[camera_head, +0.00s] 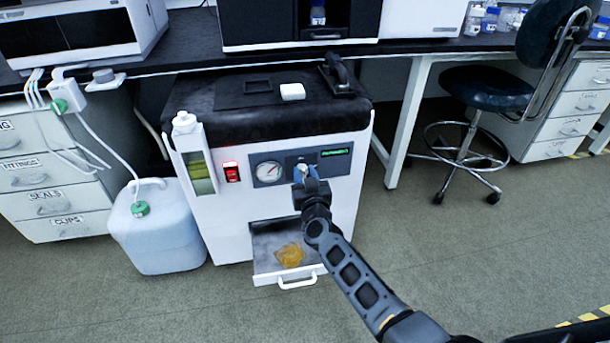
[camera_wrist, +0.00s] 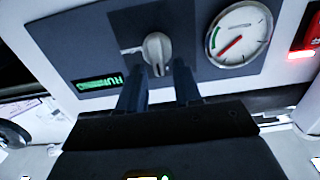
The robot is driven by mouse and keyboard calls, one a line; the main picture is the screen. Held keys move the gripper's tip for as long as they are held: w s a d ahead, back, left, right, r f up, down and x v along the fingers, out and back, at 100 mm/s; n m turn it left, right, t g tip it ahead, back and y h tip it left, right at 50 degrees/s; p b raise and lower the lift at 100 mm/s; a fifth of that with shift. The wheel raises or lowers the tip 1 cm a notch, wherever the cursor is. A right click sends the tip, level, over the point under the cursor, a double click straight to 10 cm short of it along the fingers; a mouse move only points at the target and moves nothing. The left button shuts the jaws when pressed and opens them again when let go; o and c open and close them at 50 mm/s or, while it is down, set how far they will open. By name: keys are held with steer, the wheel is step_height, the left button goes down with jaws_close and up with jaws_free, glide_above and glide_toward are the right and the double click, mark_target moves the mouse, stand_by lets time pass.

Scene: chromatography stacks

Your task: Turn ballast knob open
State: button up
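The ballast knob (camera_wrist: 155,48) is a light grey knob with a raised grip on the dark panel of the white pump cabinet (camera_head: 230,215). My gripper (camera_wrist: 160,72) is in front of it in the wrist view. Its two dark fingers are apart, one on each side of the knob's lower end, with visible gaps. I cannot tell how far the fingertips reach past the knob.
A round gauge (camera_wrist: 238,34), a green display (camera_wrist: 98,82) and a lit red switch (camera_head: 232,172) sit near the knob. Below, an open tray (camera_head: 265,270) sticks out, holding an amber lump (camera_head: 289,255). A translucent jug (camera_head: 158,235) stands left.

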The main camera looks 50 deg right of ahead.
steer(key=c, duration=0.3)
steer(key=shift+c, duration=0.2)
steer(key=m, duration=0.3)
steer(key=shift+s+d+f+m, duration=0.1)
steer(key=shift+s+d+m, duration=0.1)
steer(key=shift+m, duration=0.2)
steer(key=m, duration=0.3)
steer(key=m+b, duration=0.1)
steer(key=shift+s+d+f+m, duration=0.2)
steer(key=shift+d+m, duration=0.1)
steer(key=m+b, duration=0.1)
steer(key=m, duration=0.4)
steer(key=shift+s+d+f+b, duration=0.15)
steer(key=shift+f+b, duration=0.2)
steer(key=shift+f, duration=0.05)
steer(key=shift+d+f+m+b, duration=0.15)
steer(key=shift+m+b, duration=0.15)
steer(key=shift+m, duration=0.8)
steer(key=shift+a+f+m+b, duration=0.15)
steer(key=shift+m+b, duration=0.15)
steer(key=shift+m, duration=0.8)
steer(key=shift+d, duration=0.1)
jaws_close()
steer(key=o, duration=0.7)
jaws_free()
steer(key=shift+c, duration=0.2)
